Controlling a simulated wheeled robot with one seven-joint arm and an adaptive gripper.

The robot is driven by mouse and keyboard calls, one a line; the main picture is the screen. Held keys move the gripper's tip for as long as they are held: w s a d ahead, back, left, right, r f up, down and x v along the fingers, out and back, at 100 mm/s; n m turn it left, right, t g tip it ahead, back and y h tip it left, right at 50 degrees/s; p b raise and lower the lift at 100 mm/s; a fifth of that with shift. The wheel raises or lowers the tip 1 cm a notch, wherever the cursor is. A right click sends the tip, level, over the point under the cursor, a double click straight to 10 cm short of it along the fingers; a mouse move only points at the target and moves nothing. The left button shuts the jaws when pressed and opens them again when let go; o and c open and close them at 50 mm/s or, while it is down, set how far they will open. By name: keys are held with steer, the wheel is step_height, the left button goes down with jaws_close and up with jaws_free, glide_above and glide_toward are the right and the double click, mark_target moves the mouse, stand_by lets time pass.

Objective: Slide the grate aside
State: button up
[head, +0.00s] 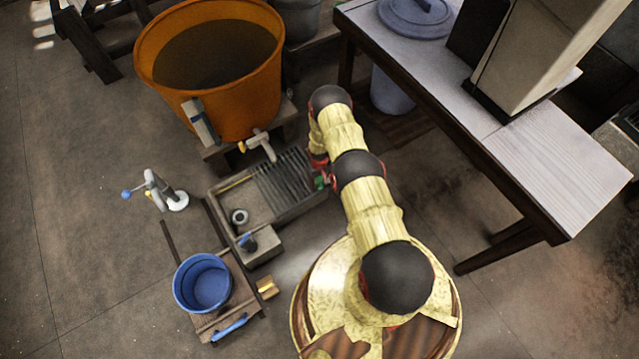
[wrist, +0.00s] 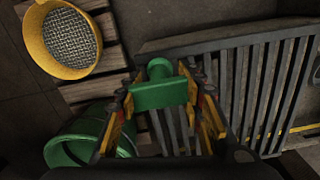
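The grate (head: 283,174) is a dark slatted panel. It covers the right part of a grey rectangular basin (head: 228,225), whose left part is open. In the wrist view the slats (wrist: 240,90) fill the right side. A green handle (wrist: 160,94) with a rounded knob stands at the grate's left edge in that view. My gripper (wrist: 160,80) is at the handle, with one finger on each side of it. Whether the fingers press on it is not clear. In the head view my arm partly hides the gripper (head: 319,180) at the grate's right end.
An orange tub (head: 160,70) with a tap (head: 258,144) stands behind the basin. A blue bucket (head: 184,290) sits front left. A wooden table (head: 560,165) stands at right. A yellow sieve (wrist: 45,45) and a green bucket (wrist: 65,140) show beside the grate.

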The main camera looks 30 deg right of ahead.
steer(key=shift+c, duration=1.3)
jaws_close()
